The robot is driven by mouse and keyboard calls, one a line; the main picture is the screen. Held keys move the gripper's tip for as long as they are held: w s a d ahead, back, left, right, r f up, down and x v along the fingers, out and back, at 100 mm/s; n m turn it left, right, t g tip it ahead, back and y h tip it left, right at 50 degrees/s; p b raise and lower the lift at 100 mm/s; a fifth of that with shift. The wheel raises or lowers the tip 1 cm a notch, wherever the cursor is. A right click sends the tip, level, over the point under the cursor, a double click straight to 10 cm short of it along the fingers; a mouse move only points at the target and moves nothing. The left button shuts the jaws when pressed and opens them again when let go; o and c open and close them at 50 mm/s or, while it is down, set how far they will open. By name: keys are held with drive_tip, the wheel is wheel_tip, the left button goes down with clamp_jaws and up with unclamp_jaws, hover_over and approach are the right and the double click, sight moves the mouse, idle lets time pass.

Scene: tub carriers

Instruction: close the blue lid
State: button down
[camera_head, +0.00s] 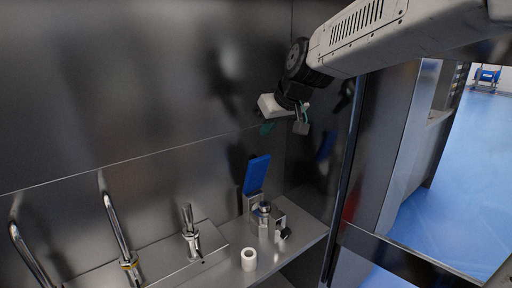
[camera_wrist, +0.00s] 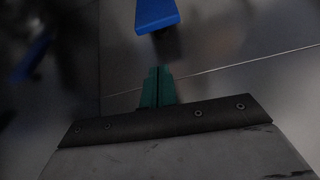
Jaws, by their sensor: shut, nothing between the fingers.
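The blue lid (camera_head: 256,174) stands upright, tilted slightly back, on a small metal holder (camera_head: 251,202) on the steel shelf in the head view. In the wrist view the blue lid (camera_wrist: 157,14) shows at the top, beyond my fingertips and apart from them. My gripper (camera_head: 301,122) is above and to the right of the lid in the head view. Its green fingers (camera_wrist: 158,88) are together with nothing between them. The lid's hinge is too small to make out.
A metal fitting with a round knob (camera_head: 264,209) stands just in front of the lid. A white cylinder (camera_head: 249,259) stands on the shelf near its front edge. Taps (camera_head: 190,232) line the shelf to the left. A steel wall (camera_head: 130,90) rises close behind.

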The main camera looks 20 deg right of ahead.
sight(255, 147)
drive_tip(key=x, duration=1)
drive_tip(key=shift+f, duration=0.15)
